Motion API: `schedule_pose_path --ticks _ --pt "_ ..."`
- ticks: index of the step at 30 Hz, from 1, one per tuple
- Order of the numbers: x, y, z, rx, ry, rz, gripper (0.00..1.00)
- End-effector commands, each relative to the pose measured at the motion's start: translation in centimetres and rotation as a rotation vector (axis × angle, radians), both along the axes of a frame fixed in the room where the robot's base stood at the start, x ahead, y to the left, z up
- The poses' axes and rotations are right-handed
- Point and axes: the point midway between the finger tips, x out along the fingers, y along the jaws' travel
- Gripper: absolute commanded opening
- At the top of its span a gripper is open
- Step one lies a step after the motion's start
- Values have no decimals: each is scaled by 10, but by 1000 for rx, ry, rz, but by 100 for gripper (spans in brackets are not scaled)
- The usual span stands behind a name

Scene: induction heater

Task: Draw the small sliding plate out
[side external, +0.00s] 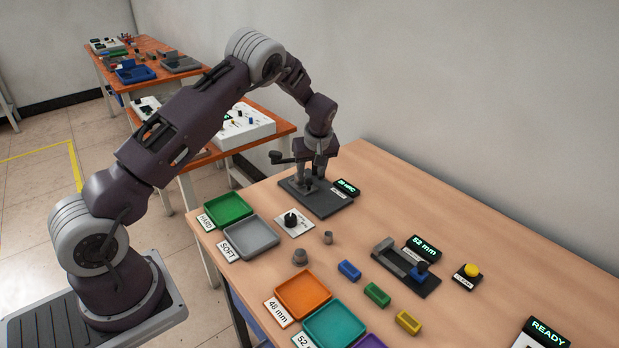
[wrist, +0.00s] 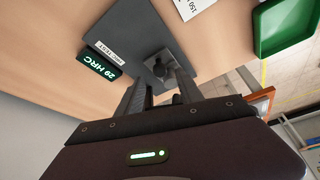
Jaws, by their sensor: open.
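A dark tester base (side external: 326,204) lies at the far end of the table, with a lit display (side external: 346,187) beside it. The display reads 29 HRC in the wrist view (wrist: 101,63). A small grey plate with a dark round part (wrist: 160,69) sits on the base; I cannot tell for certain that this is the sliding plate. My gripper (side external: 309,178) is low over the base, pointing down. In the wrist view its open fingers (wrist: 160,82) lie on either side of the small dark part. Contact cannot be told, and the fingers partly hide the area.
A green tray (side external: 208,222) and a grey tray (side external: 231,253) stand at the left edge. A black knob on a white plate (side external: 291,220) is near the tester. A gauge (side external: 436,285) reading 52 mm, a yellow button (side external: 472,270) and coloured blocks lie farther right.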

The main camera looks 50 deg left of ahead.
Motion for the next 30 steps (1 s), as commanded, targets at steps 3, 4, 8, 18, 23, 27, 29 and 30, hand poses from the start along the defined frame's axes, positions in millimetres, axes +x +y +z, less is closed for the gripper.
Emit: schedule_pose_path --ticks 3,4,8,18,23,27,29,30 --pt "3 8 -20 -1 1 0 44" --pt "3 9 -24 0 2 0 44" --pt "5 13 -33 -1 1 -1 44" --pt "5 13 -34 -1 0 -2 22" --pt "5 13 -34 -1 1 -2 0" --pt "5 13 -33 -1 1 -2 0" --pt "5 12 -33 -1 1 -2 0" --pt "5 13 -33 -1 1 -2 0"
